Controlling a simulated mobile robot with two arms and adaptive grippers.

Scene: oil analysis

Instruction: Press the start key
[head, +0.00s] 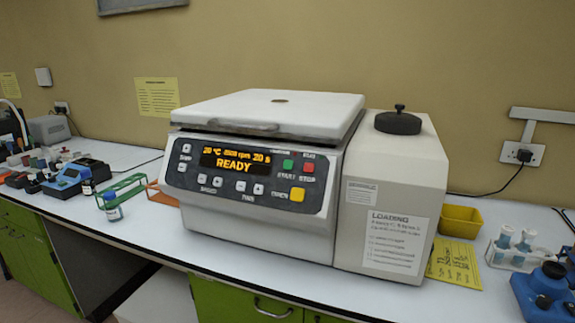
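The green start key (288,164) is on the front panel of the white centrifuge (265,224), at the upper right of the panel. A red stop key (308,167) sits just to its right, and a yellow key (297,194) is below. The lit orange display (238,160) reads READY, with 20 °C and a speed and time line above it. The lid (275,108) looks closed. Neither of my grippers shows in the head view.
A green rack (122,190) and a small blue-labelled bottle (113,207) stand left of the centrifuge. A yellow tray (460,221), a tube holder (513,252) and a blue device (545,290) are on the right. The bench front before the panel is clear.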

